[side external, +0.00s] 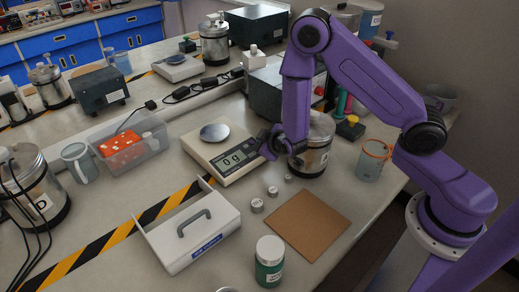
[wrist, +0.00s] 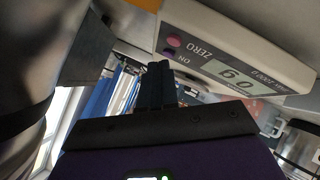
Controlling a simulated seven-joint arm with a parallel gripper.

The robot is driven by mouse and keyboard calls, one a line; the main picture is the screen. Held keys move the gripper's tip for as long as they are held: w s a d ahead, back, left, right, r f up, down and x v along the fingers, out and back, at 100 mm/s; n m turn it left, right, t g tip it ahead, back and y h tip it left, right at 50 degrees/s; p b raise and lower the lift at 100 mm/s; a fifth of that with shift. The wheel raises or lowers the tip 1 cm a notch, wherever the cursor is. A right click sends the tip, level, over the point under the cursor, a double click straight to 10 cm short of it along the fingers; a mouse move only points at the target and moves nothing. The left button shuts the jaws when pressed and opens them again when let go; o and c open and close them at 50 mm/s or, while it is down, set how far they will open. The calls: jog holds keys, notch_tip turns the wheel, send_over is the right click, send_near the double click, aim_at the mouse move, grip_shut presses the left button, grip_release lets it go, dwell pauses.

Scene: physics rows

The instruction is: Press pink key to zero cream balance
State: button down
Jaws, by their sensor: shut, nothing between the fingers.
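The cream balance (side external: 199,149) stands on the bench with a round metal pan (side external: 214,132) on top. Its display (side external: 235,160) reads 0 g in the side view. In the wrist view the balance (wrist: 212,25) appears upside down at upper right, with the word ZERO beside the pink key (wrist: 173,41). A purple key (wrist: 168,52) marked ON is next to it. My gripper (side external: 263,151) is at the display end of the balance. In the wrist view my gripper (wrist: 159,68) is shut and empty, its tips near the keys; contact cannot be told.
A steel canister (side external: 314,158) stands close to the right of my gripper. Small metal weights (side external: 257,205) and a brown mat (side external: 305,224) lie in front. A white carrier with a grey handle (side external: 194,223) and a green jar (side external: 269,262) stand nearer the camera.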

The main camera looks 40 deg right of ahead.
jog(key=shift+s+r, duration=0.25)
jog(key=shift+r, duration=0.85)
jog(key=shift+s+r, duration=0.2)
jog(key=shift+r, duration=0.85)
jog(key=s+a+r+n+g+y, duration=0.2)
jog(key=s+a+r+g+y, duration=0.15)
jog(key=s+a, duration=0.35)
jog(key=s+a+r+n+g+y, duration=0.2)
jog(key=s+a+g+y, duration=0.15)
jog(key=s+a, duration=0.4)
jog(key=s+d+r+n+g+h, duration=0.1)
jog(key=s+d+r+g, duration=0.1)
jog(key=s+d, duration=0.4)
jog(key=s+d+r+n+g+h, duration=0.1)
jog(key=s+d+r, duration=0.4)
jog(key=s, duration=0.8)
jog(key=shift+s+d+r+n+g+h, duration=0.2)
jog(key=shift+d+n+g+h, duration=0.2)
jog(key=shift+d+n+h, duration=0.45)
